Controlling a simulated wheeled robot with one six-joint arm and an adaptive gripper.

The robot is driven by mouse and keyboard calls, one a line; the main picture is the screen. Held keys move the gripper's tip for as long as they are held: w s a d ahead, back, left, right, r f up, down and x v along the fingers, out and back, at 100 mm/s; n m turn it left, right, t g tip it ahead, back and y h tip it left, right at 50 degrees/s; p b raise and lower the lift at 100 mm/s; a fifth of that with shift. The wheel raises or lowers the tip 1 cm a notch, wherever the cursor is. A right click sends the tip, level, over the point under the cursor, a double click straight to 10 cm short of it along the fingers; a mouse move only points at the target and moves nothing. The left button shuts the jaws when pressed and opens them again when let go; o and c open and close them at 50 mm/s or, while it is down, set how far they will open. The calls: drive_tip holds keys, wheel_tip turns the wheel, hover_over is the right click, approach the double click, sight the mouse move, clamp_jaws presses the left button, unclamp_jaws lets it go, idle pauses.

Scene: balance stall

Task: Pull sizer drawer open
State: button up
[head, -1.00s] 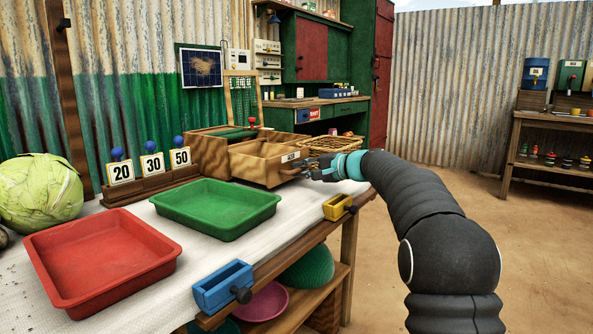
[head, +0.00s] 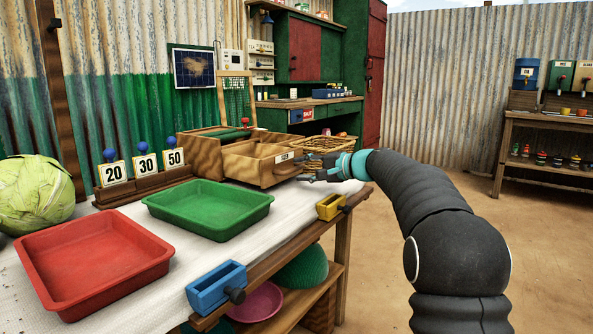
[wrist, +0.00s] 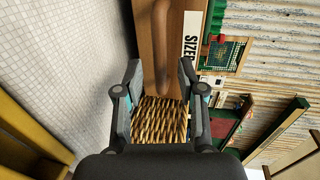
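The sizer drawer (head: 268,171) is a wooden drawer standing well out of its brown wooden box (head: 206,156), its hollow inside showing from above. Its front carries a white label, which reads "SIZER" in the wrist view (wrist: 190,42), and a rounded wooden handle (wrist: 162,50). My gripper (head: 308,170) is just right of the drawer front. In the wrist view my gripper (wrist: 159,78) has its fingers wide apart, one on each side of the handle in the picture, with visible gaps and no contact seen.
A wicker basket (head: 318,143) is behind my gripper. Green tray (head: 208,209), red tray (head: 92,262) and number cards (head: 146,166) stand on the white-topped table. Yellow (head: 330,207) and blue (head: 216,287) holders sit on its front edge. Open floor lies right.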

drive_tip(key=v, duration=0.9)
drive_tip(key=s+a+f+n+g+h+p, duration=0.2)
drive_tip(key=s+h, duration=0.1)
drive_tip(key=s, duration=0.8)
drive_tip(key=s+a+f+n+g+h+p, duration=0.1)
drive_tip(key=s+a+h+p, duration=0.2)
drive_tip(key=s, duration=0.9)
drive_tip(key=s+d+f+n+h+p, duration=0.1)
drive_tip(key=s+d+f+h, duration=0.1)
drive_tip(key=s, duration=0.5)
drive_tip(key=s+d+f+n+h+p, duration=0.1)
drive_tip(key=s+d+f+n+h, duration=0.1)
drive_tip(key=s+f, duration=0.2)
drive_tip(key=s+d+f+n+g+h+p, duration=0.1)
drive_tip(key=s+d+f+h+p, duration=0.1)
drive_tip(key=s, duration=0.8)
drive_tip(key=shift+s+d+f+n, duration=0.3)
drive_tip(key=shift+d+f, duration=0.05)
drive_tip(key=shift+f, duration=0.45)
